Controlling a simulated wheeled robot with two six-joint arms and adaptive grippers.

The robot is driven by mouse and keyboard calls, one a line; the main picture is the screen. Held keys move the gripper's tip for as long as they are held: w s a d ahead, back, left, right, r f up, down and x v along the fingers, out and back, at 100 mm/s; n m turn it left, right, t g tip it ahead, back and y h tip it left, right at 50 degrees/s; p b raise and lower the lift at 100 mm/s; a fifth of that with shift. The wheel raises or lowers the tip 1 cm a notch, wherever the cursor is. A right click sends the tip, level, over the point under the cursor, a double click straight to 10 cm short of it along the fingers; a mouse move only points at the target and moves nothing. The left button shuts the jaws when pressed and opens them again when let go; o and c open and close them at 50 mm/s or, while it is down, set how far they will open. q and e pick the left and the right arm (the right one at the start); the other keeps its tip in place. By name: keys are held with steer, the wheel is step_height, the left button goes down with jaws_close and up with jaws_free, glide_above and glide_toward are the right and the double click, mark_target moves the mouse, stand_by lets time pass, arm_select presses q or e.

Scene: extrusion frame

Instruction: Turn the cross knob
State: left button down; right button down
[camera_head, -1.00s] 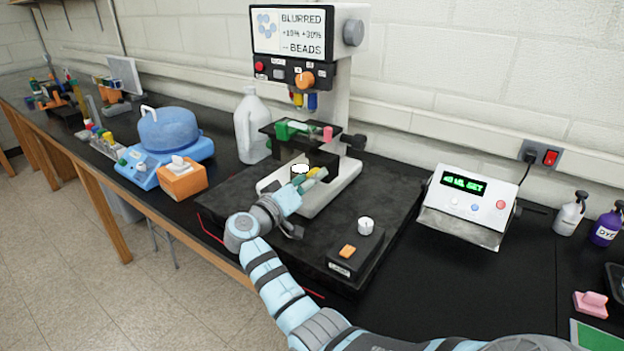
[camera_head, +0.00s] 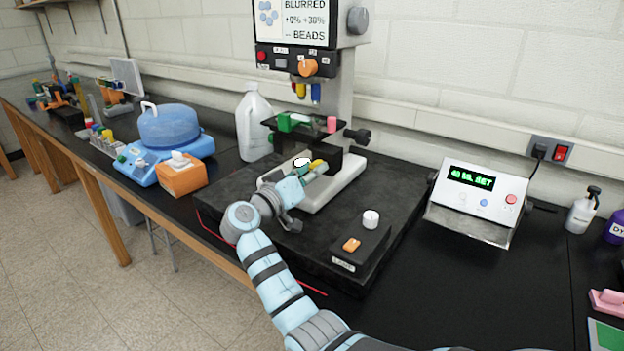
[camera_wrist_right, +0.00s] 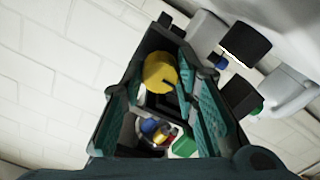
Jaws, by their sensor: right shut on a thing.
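A microscope-like machine stands on a black base plate (camera_head: 232,212). A round yellow knob (camera_head: 318,164) sits low on its front, beside a white round part. In the right wrist view the yellow knob (camera_wrist_right: 160,72) lies between the teal finger pads, near their tips. My right gripper (camera_head: 310,171) is shut on it; the fingers hide part of the knob in the head view. An orange knob (camera_head: 308,67) sits on the machine's upper front panel. I cannot tell for certain which knob is the cross knob. My left gripper is in neither view.
A black stage with a green clip (camera_head: 287,121) is just above the gripper. A small box with an orange switch (camera_head: 352,245) and a white dial (camera_head: 371,219) stands at the right front. A display box (camera_head: 470,200) and a white jug (camera_head: 254,124) flank the machine.

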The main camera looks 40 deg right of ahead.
steer(key=c, duration=1.2)
jaws_free()
steer(key=shift+c, duration=0.2)
steer(key=shift+a, duration=0.1)
steer(key=v, duration=0.7)
steer(key=shift+a, duration=0.2)
